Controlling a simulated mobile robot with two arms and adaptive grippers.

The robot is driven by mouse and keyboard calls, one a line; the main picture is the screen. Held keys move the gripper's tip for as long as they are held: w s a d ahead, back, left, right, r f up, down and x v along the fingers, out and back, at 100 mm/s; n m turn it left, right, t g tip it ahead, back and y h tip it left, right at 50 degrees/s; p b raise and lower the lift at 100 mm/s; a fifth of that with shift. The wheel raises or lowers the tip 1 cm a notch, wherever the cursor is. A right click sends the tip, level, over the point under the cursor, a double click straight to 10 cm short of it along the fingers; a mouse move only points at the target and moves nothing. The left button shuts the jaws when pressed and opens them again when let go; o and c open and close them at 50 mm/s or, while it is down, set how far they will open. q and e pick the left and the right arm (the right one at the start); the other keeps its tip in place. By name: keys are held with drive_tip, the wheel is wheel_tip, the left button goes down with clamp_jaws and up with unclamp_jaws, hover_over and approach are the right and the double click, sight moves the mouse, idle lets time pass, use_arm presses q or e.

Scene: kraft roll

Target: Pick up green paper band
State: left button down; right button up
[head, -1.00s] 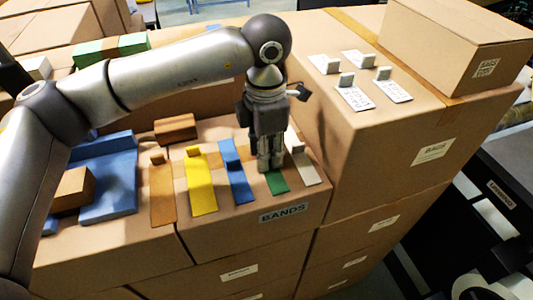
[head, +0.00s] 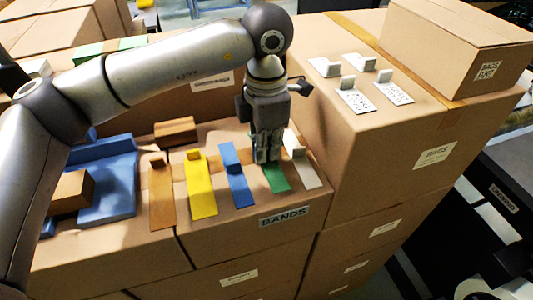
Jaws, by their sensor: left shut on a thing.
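The green paper band (head: 277,180) lies on the cardboard box labelled BANDS, between the blue band (head: 238,184) and the white band (head: 305,174). My left gripper (head: 267,158) points down over the green band's far end and is shut on it there. The fingers hide that end of the band. The near end of the band shows and looks to be on or very near the box top. My right gripper is not in view.
A yellow band (head: 200,192) and a brown band (head: 162,200) lie farther left. A blue holder (head: 108,185) with a small brown box stands at the left. The taller box (head: 345,128) at the right carries several white tags.

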use_arm(q)
drive_tip(key=s+d+r+b, duration=0.1)
drive_tip(key=s+r+b, duration=0.5)
drive_tip(key=s+r, duration=0.5)
drive_tip(key=s, duration=0.3)
drive_tip(key=shift+r+b, duration=0.2)
drive_tip(key=shift+b, duration=0.15)
